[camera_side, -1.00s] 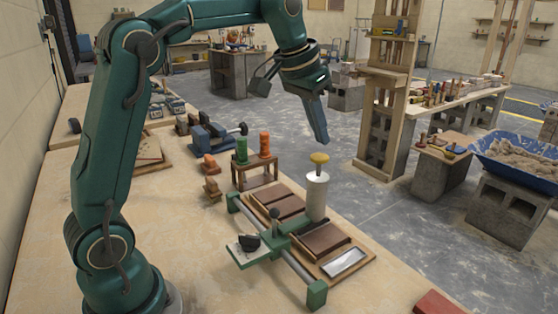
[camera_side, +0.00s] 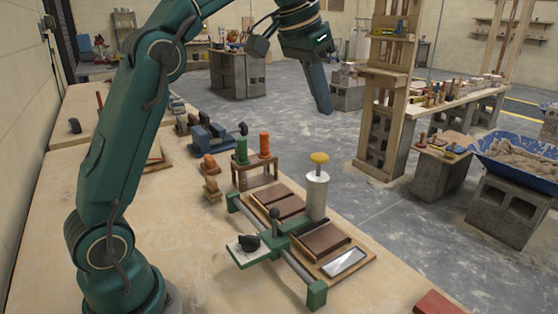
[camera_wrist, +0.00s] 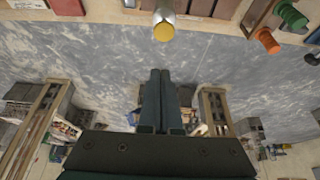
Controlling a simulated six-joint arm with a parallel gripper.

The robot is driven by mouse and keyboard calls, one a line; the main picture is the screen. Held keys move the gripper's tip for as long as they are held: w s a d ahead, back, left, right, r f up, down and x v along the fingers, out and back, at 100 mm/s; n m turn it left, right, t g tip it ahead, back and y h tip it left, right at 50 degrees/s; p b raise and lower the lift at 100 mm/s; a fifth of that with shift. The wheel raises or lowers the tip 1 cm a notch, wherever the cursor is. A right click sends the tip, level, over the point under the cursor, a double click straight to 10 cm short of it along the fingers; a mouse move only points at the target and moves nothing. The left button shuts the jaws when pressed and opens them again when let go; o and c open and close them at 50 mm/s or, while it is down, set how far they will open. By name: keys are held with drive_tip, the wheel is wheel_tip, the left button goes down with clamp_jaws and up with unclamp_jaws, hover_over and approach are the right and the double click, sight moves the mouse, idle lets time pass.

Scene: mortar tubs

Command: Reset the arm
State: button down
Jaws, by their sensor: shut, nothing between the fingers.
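My gripper (camera_side: 326,108) hangs high in the side view, over the grey floor beyond the bench's far edge. Its fingers are shut with nothing between them and point downward. In the wrist view the two fingers (camera_wrist: 160,75) lie side by side over the grey floor. The gripper is above and apart from the white cylinder with a yellow knob (camera_side: 317,190), which stands upright by the green rail fixture. The same cylinder shows at the top of the wrist view (camera_wrist: 164,14).
The bench (camera_side: 180,235) carries a green rail fixture (camera_side: 316,293) with brown slabs, a small wooden stand (camera_side: 254,171) with green and orange pieces, and a blue vise (camera_side: 213,138). A wooden shelf post (camera_side: 387,80) and a blue tub of mortar (camera_side: 520,155) stand to the right.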

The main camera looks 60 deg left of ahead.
drive_tip(key=s+d+r+t, duration=0.15)
drive_tip(key=s+d, duration=0.35)
drive_tip(key=s, duration=0.6)
drive_tip(key=s+f, duration=0.9)
drive_tip(key=f, duration=0.5)
drive_tip(key=shift+s+d+f+g, duration=0.2)
drive_tip(key=shift+s+f+g, duration=0.05)
drive_tip(key=shift+g, duration=0.1)
